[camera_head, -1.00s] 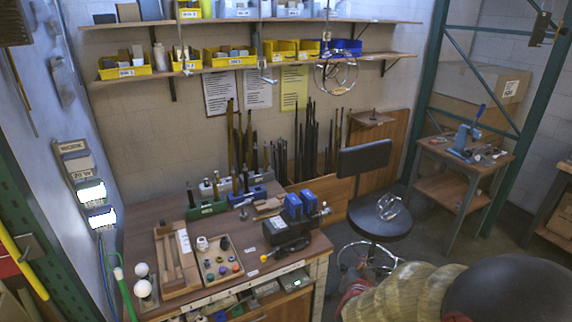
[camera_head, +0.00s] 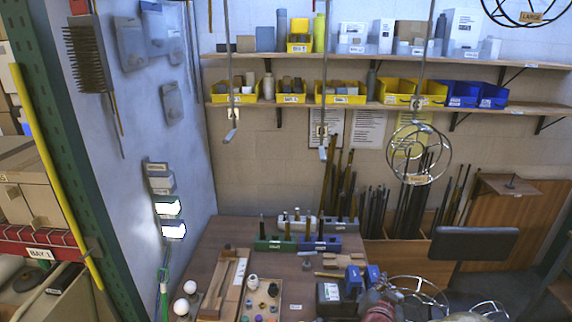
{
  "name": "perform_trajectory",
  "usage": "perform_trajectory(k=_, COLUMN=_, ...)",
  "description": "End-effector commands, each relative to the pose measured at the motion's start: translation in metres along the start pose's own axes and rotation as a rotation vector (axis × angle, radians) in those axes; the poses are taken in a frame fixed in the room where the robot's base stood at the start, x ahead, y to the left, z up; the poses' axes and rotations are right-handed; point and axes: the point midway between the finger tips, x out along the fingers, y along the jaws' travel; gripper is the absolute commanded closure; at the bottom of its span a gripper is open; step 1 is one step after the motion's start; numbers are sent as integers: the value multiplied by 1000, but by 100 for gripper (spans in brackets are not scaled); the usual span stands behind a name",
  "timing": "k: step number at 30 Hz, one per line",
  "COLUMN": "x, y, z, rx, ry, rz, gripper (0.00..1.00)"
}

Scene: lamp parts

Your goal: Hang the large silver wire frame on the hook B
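A silver wire frame (camera_head: 420,279) shows at the bottom right of the head view, cut off by the edge. A blurred, reddish-grey shape beside its left side appears to be my gripper (camera_head: 377,302); its fingers are not clear. Rods with hooks hang before the shelves: a left hook (camera_head: 231,136), a middle hook (camera_head: 323,153) and a right hook (camera_head: 417,103). The left and middle hooks are empty. A round wire frame with a tan tag (camera_head: 419,179) hangs at the right hook. I cannot read which hook is B.
Another silver wire frame (camera_head: 490,307) lies low at the right, near the chair back (camera_head: 473,243). A dark wire frame tagged LARGE (camera_head: 530,16) is at the top right. The workbench (camera_head: 225,235) holds trays, blocks and blue boxes. Shelves (camera_head: 280,104) with bins line the wall.

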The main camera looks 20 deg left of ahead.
Motion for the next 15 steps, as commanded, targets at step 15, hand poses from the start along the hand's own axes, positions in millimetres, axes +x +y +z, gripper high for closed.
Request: perform_trajectory(k=15, x=-118, y=-181, z=-100, rx=-91, ry=-79, rz=-231, gripper=100)
